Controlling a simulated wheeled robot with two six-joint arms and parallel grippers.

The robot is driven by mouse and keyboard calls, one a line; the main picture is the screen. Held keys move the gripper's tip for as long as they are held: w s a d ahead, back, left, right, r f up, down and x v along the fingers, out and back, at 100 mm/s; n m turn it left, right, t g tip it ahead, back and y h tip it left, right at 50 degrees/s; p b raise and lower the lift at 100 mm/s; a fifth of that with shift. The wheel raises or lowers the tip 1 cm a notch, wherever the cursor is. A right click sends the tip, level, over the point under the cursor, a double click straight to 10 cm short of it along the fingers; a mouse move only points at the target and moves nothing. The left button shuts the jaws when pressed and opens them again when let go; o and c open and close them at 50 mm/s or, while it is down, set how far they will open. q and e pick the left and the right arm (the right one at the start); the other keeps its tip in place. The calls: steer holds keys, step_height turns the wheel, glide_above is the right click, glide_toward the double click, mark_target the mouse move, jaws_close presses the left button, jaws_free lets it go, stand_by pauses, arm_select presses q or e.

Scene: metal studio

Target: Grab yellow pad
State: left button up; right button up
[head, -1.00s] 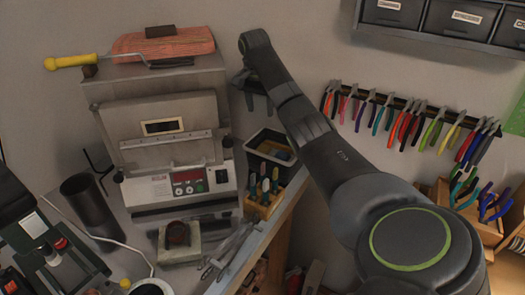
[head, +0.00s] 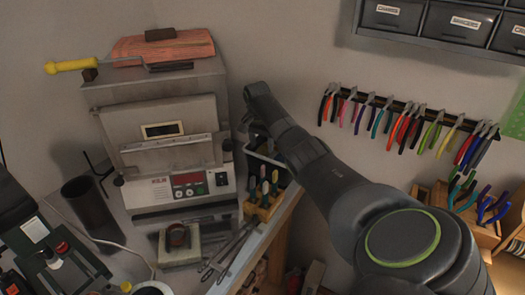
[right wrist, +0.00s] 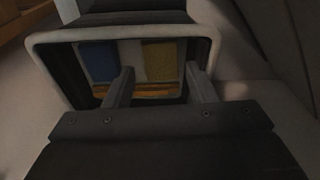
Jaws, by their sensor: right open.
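The yellow pad (right wrist: 160,61) lies inside a dark bin with a pale rim (right wrist: 215,34) in the right wrist view. A blue pad (right wrist: 97,62) is to its left, with a pale strip between them. My right gripper (right wrist: 158,70) is open, its two fingers spread over the bin opening, with nothing between them. In the head view the right gripper (head: 257,132) is small and dark above the bin (head: 270,157), and my arm and gripper hide much of the bin's inside. My left gripper is not in view.
A wooden holder with several tools (head: 262,205) stands in front of the bin. A grey furnace-like machine (head: 178,160) is to its left. Pliers (head: 400,125) hang on a wall rack at the right. Long metal tools (head: 228,252) lie near the bench edge.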

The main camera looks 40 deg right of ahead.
mark_target(263, 153)
steer(key=shift+d+f, duration=0.15)
steer(key=shift+f, duration=1.15)
steer(key=c, duration=0.7)
steer(key=shift+r, duration=0.1)
